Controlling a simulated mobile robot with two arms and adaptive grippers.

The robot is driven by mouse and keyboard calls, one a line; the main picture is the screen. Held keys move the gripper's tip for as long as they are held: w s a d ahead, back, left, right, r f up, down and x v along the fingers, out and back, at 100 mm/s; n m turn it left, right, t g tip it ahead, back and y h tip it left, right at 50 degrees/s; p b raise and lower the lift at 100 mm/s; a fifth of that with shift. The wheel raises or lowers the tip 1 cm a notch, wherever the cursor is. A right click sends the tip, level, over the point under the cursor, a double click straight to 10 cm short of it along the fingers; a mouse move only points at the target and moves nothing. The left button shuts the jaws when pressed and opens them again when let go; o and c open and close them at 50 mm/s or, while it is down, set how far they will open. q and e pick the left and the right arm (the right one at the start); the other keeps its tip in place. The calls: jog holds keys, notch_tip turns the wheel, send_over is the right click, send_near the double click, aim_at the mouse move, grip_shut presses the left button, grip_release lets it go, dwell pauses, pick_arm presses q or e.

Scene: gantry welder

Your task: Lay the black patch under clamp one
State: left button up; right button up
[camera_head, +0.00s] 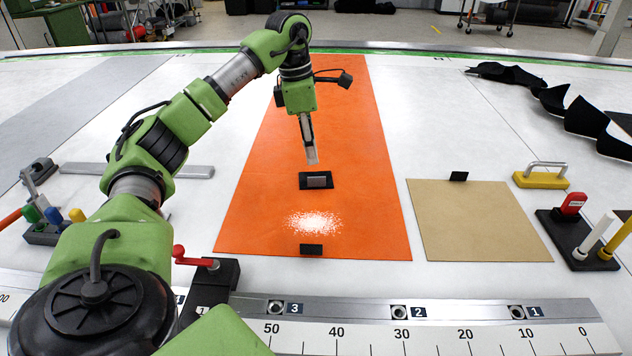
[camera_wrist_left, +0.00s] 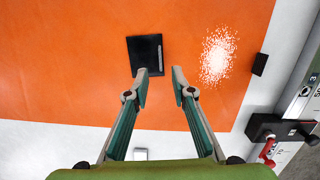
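A black rectangular patch (camera_head: 303,181) with a grey strip on it lies flat on the orange sheet (camera_head: 350,130). It also shows in the left wrist view (camera_wrist_left: 138,47), just beyond the fingertips. My left gripper (camera_head: 312,160) points down above the sheet, slightly behind the patch in the head view. In the left wrist view its two fingers (camera_wrist_left: 162,74) are apart with nothing between them. A black clamp block with a red handle (camera_head: 215,274) stands at the front rail, marked 1; it also shows in the left wrist view (camera_wrist_left: 272,127). My right gripper is out of view.
Small black pieces sit at the sheet's front edge (camera_head: 311,249) and behind a tan panel (camera_head: 480,220). A numbered rail (camera_head: 450,312) runs along the front. A yellow handled block (camera_head: 541,179) and a black tool stand (camera_head: 560,235) are at right. Bare table surrounds the sheet.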

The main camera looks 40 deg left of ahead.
aim_at(316, 177)
pick_arm(q)
jog(key=f, duration=0.2)
jog(key=shift+w+f, duration=0.2)
jog(key=shift+f, duration=0.2)
jog(key=f, duration=0.5)
jog(key=shift+w+d+p, duration=0.2)
jog(key=shift+d+p, duration=0.15)
jog(key=shift+c, duration=0.4)
grip_shut()
